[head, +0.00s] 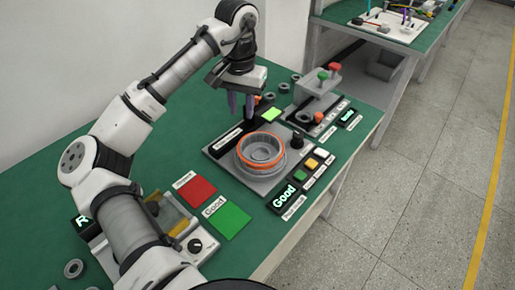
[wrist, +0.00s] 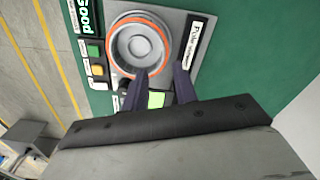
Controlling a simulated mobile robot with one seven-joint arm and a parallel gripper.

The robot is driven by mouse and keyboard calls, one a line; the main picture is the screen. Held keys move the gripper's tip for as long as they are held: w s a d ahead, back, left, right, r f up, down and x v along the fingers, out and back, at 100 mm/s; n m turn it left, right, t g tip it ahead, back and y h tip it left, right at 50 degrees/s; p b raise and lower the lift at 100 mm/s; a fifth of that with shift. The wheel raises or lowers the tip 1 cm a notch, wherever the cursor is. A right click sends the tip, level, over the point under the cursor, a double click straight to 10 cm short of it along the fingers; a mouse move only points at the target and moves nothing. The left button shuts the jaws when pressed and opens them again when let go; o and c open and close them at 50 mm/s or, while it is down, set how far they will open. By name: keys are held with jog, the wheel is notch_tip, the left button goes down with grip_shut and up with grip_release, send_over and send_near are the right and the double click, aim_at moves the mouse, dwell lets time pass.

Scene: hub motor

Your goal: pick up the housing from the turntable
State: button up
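The housing (head: 262,149) is a round grey ring-shaped part with an orange rim. It sits on the grey turntable (head: 244,163) in the middle of the green table, and the housing also shows in the wrist view (wrist: 137,45). My gripper (head: 241,106) hangs above and behind the housing in the head view, fingers pointing down. In the wrist view my gripper (wrist: 162,80) has its two dark fingers apart with nothing between them. One finger overlaps the housing's lower edge in that view, but I see no sign of contact.
A lit "Good" display (head: 284,197) and several buttons stand right of the turntable. A red square (head: 196,190) and a green square (head: 228,220) lie in front. A grey stand with red and green knobs (head: 316,85) is behind. Green table surface (head: 140,171) is bare at left.

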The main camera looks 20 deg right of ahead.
send_over(242, 141)
notch_tip(242, 141, down, 6)
jog(key=shift+f+p, duration=1.2)
jog(key=shift+f, duration=1.55)
grip_shut()
